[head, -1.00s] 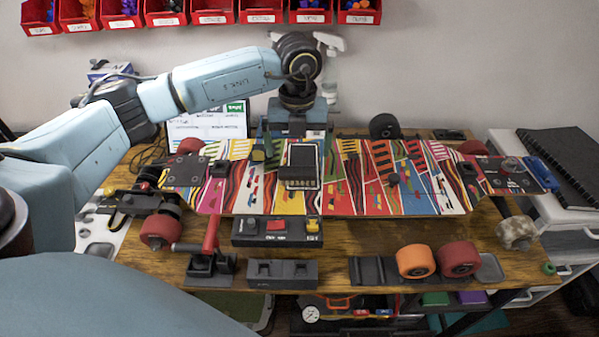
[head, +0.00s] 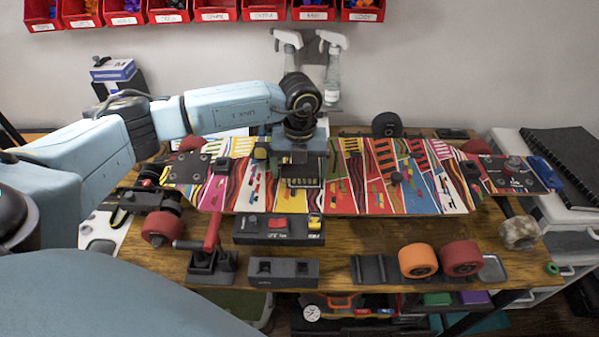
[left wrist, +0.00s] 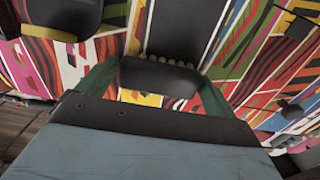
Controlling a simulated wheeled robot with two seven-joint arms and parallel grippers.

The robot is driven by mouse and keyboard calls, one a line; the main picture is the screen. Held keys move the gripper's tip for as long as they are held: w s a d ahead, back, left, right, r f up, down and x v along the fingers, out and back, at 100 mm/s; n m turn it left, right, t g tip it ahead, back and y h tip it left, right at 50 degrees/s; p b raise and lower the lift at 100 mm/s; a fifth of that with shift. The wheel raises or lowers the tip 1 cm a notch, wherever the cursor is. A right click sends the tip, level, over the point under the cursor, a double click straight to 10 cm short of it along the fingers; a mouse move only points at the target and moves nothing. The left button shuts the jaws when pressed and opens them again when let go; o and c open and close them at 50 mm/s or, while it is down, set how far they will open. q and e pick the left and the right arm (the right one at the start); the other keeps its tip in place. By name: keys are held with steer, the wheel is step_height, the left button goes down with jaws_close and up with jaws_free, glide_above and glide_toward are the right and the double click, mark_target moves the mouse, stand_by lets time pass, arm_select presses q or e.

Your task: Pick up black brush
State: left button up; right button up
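The black brush (head: 301,183) lies on the colourful skateboard deck (head: 360,180); its pale bristles show just below my left gripper (head: 298,163) in the head view, and the rest is mostly hidden. In the left wrist view the dark body of the brush (left wrist: 157,76) sits between the two green fingers of my left gripper (left wrist: 160,68), with the bristles along its upper edge. The fingers are apart, one on each side; I cannot tell whether they touch it. My right gripper is not in view.
The deck lies across the wooden table (head: 375,235). In front are a black block with a red switch (head: 277,228), a red-handled tool (head: 211,240), an orange wheel (head: 417,261) and a red wheel (head: 462,255). Spray bottles (head: 332,75) stand behind, and red bins (head: 215,12) hang above.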

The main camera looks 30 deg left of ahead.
mark_target(300, 168)
arm_select(q)
steer(key=c, duration=0.7)
step_height(300, 168, up, 10)
steer(key=shift+r+p, duration=0.1)
steer(key=shift+p, duration=0.2)
